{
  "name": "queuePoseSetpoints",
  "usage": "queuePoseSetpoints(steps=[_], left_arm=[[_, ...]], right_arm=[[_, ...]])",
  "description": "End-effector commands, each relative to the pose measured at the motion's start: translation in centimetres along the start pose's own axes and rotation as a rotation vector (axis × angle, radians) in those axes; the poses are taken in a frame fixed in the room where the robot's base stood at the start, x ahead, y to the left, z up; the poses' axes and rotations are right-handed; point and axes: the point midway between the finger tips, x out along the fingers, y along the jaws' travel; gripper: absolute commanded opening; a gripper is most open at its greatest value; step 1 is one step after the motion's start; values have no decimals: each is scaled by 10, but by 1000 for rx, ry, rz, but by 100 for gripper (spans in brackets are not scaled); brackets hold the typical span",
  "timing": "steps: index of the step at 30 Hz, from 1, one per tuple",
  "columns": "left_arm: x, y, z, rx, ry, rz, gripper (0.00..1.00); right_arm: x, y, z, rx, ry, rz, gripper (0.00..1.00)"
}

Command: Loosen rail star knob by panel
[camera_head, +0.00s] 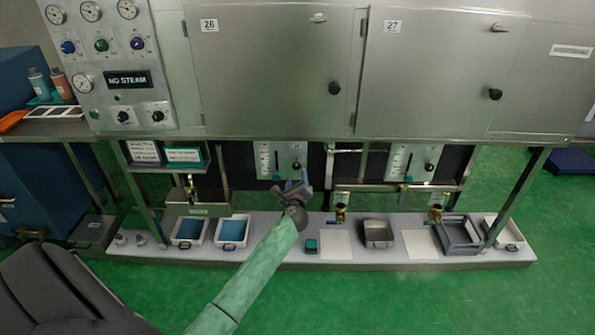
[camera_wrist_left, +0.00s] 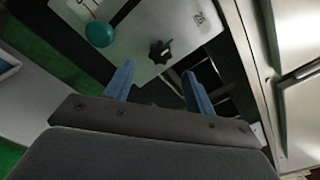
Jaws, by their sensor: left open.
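A black star knob (camera_wrist_left: 160,52) sits on a pale metal panel (camera_wrist_left: 140,28) in the left wrist view, beside a teal ball handle (camera_wrist_left: 99,34). In the head view the small left panel (camera_head: 268,160) hangs under cabinet 26, with a dark knob (camera_head: 297,166) on its right side. My left gripper (camera_head: 296,186) is in front of that panel's lower edge. In the wrist view its two blue fingers (camera_wrist_left: 159,68) are open and empty, with the star knob ahead of the gap between them. I cannot tell any contact. My right gripper is not in view.
A similar panel (camera_head: 398,160) with a knob hangs to the right under cabinet 27 (camera_head: 430,70). Brass valves (camera_head: 340,214), blue-lined trays (camera_head: 233,232) and a grey crate (camera_head: 459,236) stand along the low shelf (camera_head: 290,258). Green floor (camera_head: 400,300) in front is clear.

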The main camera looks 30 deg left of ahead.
Motion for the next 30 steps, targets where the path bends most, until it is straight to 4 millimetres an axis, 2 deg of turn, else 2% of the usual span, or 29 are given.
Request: queuePoseSetpoints(steps=[3,10,15,23,30], left_arm=[[20,-2,2,-1,-1,0,55],[46,-1,1,-2,-1,0,55],[54,-1,0,-2,0,0,55],[55,0,0,-3,0,0,55],[55,0,0,-3,0,0,10]], right_arm=[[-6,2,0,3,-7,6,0],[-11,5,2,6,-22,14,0],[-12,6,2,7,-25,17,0],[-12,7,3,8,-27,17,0],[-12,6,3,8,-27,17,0]])
